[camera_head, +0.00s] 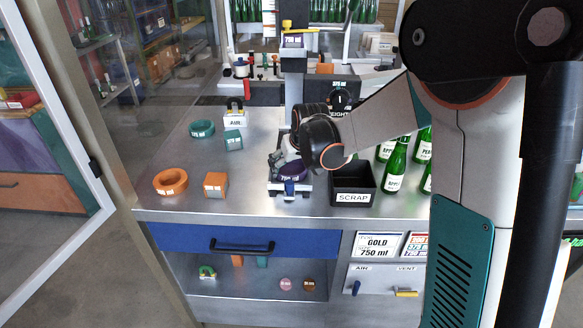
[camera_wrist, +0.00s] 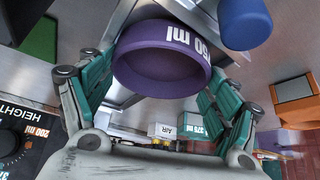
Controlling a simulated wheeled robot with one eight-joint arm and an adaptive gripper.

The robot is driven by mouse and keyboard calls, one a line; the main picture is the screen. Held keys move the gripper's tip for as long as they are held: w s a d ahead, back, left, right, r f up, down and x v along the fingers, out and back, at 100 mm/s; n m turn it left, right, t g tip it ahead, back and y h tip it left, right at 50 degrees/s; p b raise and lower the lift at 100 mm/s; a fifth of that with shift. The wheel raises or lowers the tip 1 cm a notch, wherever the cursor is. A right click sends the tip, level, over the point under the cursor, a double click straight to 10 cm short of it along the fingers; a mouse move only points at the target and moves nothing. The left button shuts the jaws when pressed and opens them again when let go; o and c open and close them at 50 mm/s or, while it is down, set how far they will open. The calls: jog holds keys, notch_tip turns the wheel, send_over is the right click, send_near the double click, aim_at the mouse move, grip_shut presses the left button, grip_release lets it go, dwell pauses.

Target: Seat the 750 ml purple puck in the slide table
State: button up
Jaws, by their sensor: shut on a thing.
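The purple puck (camera_head: 293,172) is a round, hollow piece with white 750 ml lettering. It sits low over or in the slide table (camera_head: 276,188), at the front middle of the bench. In the wrist view the puck (camera_wrist: 165,68) lies between the green pads of my gripper (camera_wrist: 160,85), which is shut on it. In the head view my gripper (camera_head: 285,163) comes down from behind and above, partly covering the puck. The puck's underside is hidden, so I cannot tell whether it is fully down. A blue knob (camera_wrist: 246,20) is close beside the puck.
A black SCRAP bin (camera_head: 352,186) stands right of the slide table, with green bottles (camera_head: 396,170) beyond it. An orange ring (camera_head: 171,181), an orange block (camera_head: 215,185), a green ring (camera_head: 202,128) and a green block (camera_head: 233,140) lie on the left. Bare bench lies between them.

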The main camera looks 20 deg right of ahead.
jog(key=shift+f, duration=0.2)
jog(key=o, duration=0.9)
jog(key=shift+s, duration=0.1)
jog(key=shift+o, duration=0.8)
jog(key=shift+r, duration=0.1)
